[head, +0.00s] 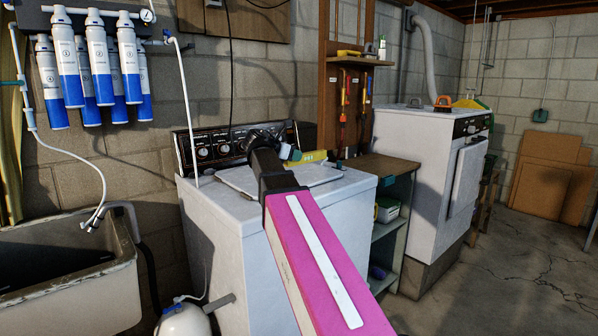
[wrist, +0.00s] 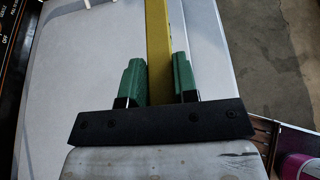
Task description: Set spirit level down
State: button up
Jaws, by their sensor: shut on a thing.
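The yellow spirit level (wrist: 158,45) runs as a long bar away from my gripper (wrist: 160,85) in the wrist view. The green fingers sit on either side of it, shut on it. In the head view a short yellow piece of the level (head: 315,156) shows beside my gripper (head: 297,157), over the back right of the white washer top (head: 345,183). My arm hides part of the washer top there. I cannot tell whether the level touches the washer top.
A washer control panel (head: 215,149) stands along the back. A low shelf unit (head: 392,170) is to the right, then a white dryer (head: 425,165) with small items on top. A utility sink (head: 70,270) is at the left. Floor is free at the right.

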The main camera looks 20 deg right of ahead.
jog(key=w+d+f, duration=0.1)
jog(key=w, duration=0.1)
jog(key=w+d+f, duration=0.2)
jog(key=shift+f, duration=2)
jog(key=shift+f, duration=0.15)
jog(key=o, duration=1)
jog(key=shift+c, duration=0.2)
jog(key=shift+s+a+r, duration=0.1)
jog(key=shift+a+r, duration=0.1)
jog(key=shift+r, duration=0.05)
jog(key=v, duration=1.1)
jog(key=shift+s+a, duration=0.15)
jog(key=shift+a, duration=0.1)
